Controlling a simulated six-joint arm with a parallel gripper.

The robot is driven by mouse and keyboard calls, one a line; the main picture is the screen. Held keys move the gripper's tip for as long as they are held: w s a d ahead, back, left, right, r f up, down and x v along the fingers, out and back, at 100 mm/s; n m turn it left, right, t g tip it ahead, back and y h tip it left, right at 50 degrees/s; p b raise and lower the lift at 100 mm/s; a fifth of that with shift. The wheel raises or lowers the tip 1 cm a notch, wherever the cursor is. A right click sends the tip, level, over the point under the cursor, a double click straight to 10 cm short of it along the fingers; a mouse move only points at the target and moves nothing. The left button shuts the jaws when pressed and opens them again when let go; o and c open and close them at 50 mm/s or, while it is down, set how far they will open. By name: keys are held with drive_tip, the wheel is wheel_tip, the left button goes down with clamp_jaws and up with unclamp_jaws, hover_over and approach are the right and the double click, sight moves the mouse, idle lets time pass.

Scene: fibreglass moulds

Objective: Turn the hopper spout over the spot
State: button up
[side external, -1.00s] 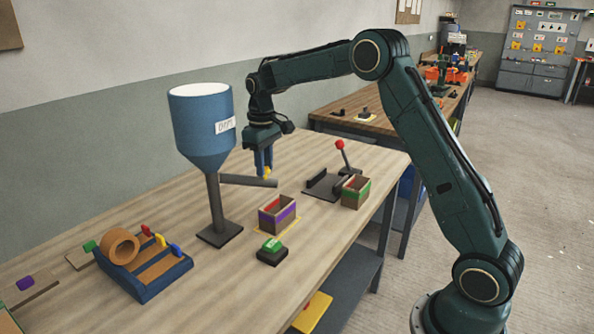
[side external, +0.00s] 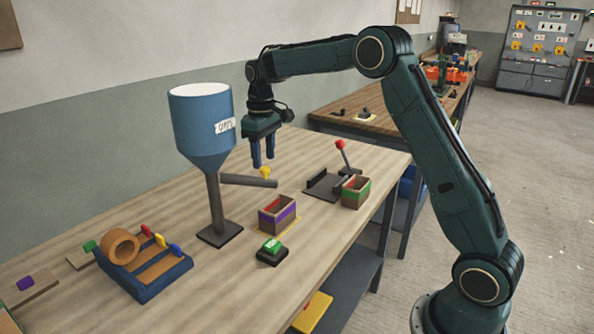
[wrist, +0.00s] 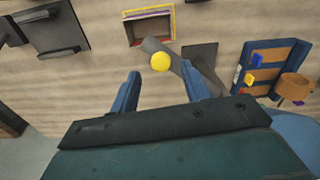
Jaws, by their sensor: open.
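The blue hopper (side external: 203,125) stands on a grey post. Its grey spout (side external: 235,180) points right in the side view and carries a yellow knob (side external: 265,172). An open box with a purple band (side external: 277,216) stands on the yellow-outlined spot (side external: 292,229). In the wrist view the spout (wrist: 178,62) ends at the edge of the box (wrist: 150,28); I cannot tell whether it is over the opening. My gripper (side external: 263,162) is open and empty, just above the knob. The knob (wrist: 160,62) shows between the fingertips in the wrist view.
A green button block (side external: 271,251) and a blue tray with a tan roll (side external: 145,265) are at the front left. A box with a green band (side external: 355,192) and a dark fixture with a red-knobbed lever (side external: 325,183) stand to the right. The wood between them is clear.

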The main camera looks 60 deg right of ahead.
wheel_tip(320, 180, up, 11)
idle(0.5)
drive_tip(key=shift+r, duration=0.1)
drive_tip(key=s+a+r+t, duration=0.1)
drive_tip(key=s+a+r, duration=0.25)
drive_tip(key=s, duration=0.45)
drive_tip(key=s+a+r+t, duration=0.2)
drive_tip(key=s+a, duration=0.2)
drive_tip(key=s, duration=0.5)
drive_tip(key=s+a+f+t, duration=0.1)
drive_tip(key=s+a+f, duration=0.1)
drive_tip(key=s+f, duration=0.3)
drive_tip(key=s+a+f+m+t, duration=0.1)
drive_tip(key=s+f, duration=0.4)
drive_tip(key=s, duration=0.7)
drive_tip(key=shift+s+a+t, duration=0.3)
drive_tip(key=shift+a, duration=0.2)
